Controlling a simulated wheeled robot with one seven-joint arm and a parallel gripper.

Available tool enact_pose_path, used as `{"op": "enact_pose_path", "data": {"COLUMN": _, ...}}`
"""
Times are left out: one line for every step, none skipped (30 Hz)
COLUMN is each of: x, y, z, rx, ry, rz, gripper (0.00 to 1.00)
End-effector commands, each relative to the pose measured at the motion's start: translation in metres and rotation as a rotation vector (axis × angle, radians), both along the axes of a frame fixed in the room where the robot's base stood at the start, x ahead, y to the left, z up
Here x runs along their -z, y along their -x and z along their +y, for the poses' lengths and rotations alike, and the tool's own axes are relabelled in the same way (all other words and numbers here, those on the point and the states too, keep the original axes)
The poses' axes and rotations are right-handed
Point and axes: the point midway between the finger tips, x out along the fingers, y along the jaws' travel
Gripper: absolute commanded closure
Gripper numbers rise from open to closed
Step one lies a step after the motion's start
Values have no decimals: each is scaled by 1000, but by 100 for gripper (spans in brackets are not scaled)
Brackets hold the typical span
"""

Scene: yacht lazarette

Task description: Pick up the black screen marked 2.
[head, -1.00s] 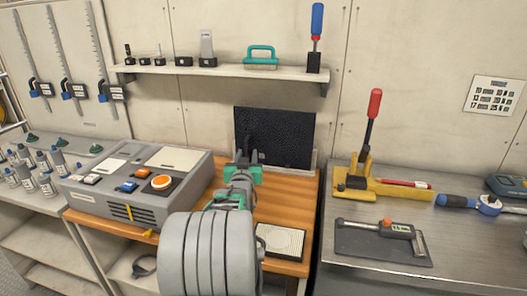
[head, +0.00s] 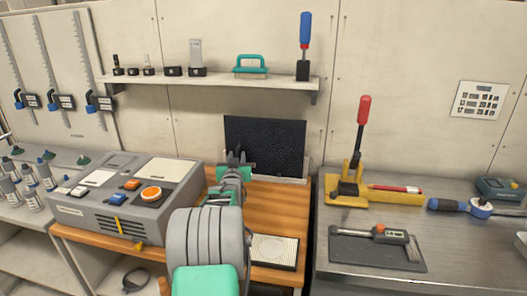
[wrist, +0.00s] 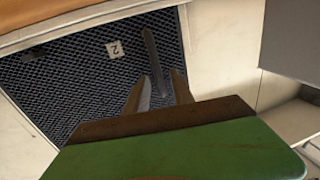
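The black screen (head: 265,145) stands upright at the back of the wooden bench, leaning near the wall in the head view. In the wrist view it shows as a dark mesh panel (wrist: 75,75) with a white tag marked 2 (wrist: 114,49). My gripper (head: 236,157) is in front of the screen's lower left part. In the wrist view its two fingers (wrist: 159,80) are apart, with the mesh behind them. A dark upright bar (wrist: 152,50) shows just beyond the fingers; I cannot tell whether it is a handle or a shadow. Contact with the screen cannot be made out.
A grey control box (head: 128,198) with buttons stands left of my arm. A pale speaker-like plate (head: 273,250) lies on the bench. A loaded shelf (head: 215,82) hangs above the screen. A metal bench (head: 450,250) with tools stands at right.

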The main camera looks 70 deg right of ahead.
Motion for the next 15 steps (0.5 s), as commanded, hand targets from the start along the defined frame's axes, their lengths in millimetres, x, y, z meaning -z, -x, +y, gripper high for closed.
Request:
{"op": "enact_pose_path", "data": {"x": 0, "y": 0, "z": 0, "rx": 0, "ry": 0, "rz": 0, "gripper": 76}}
{"op": "enact_pose_path", "data": {"x": 0, "y": 0, "z": 0, "rx": 0, "ry": 0, "rz": 0, "gripper": 78}}
{"op": "enact_pose_path", "data": {"x": 0, "y": 0, "z": 0, "rx": 0, "ry": 0, "rz": 0, "gripper": 81}}
{"op": "enact_pose_path", "data": {"x": 0, "y": 0, "z": 0, "rx": 0, "ry": 0, "rz": 0, "gripper": 84}}
{"op": "enact_pose_path", "data": {"x": 0, "y": 0, "z": 0, "rx": 0, "ry": 0, "rz": 0, "gripper": 86}}
{"op": "enact_pose_path", "data": {"x": 0, "y": 0, "z": 0, "rx": 0, "ry": 0, "rz": 0, "gripper": 89}}
{"op": "enact_pose_path", "data": {"x": 0, "y": 0, "z": 0, "rx": 0, "ry": 0, "rz": 0, "gripper": 92}}
{"op": "enact_pose_path", "data": {"x": 0, "y": 0, "z": 0, "rx": 0, "ry": 0, "rz": 0, "gripper": 94}}
{"op": "enact_pose_path", "data": {"x": 0, "y": 0, "z": 0, "rx": 0, "ry": 0, "rz": 0, "gripper": 98}}
{"op": "enact_pose_path", "data": {"x": 0, "y": 0, "z": 0, "rx": 0, "ry": 0, "rz": 0, "gripper": 100}}
{"op": "enact_pose_path", "data": {"x": 0, "y": 0, "z": 0, "rx": 0, "ry": 0, "rz": 0, "gripper": 100}}
{"op": "enact_pose_path", "data": {"x": 0, "y": 0, "z": 0, "rx": 0, "ry": 0, "rz": 0, "gripper": 100}}
{"op": "enact_pose_path", "data": {"x": 0, "y": 0, "z": 0, "rx": 0, "ry": 0, "rz": 0, "gripper": 100}}
{"op": "enact_pose_path", "data": {"x": 0, "y": 0, "z": 0, "rx": 0, "ry": 0, "rz": 0, "gripper": 100}}
{"op": "enact_pose_path", "data": {"x": 0, "y": 0, "z": 0, "rx": 0, "ry": 0, "rz": 0, "gripper": 100}}
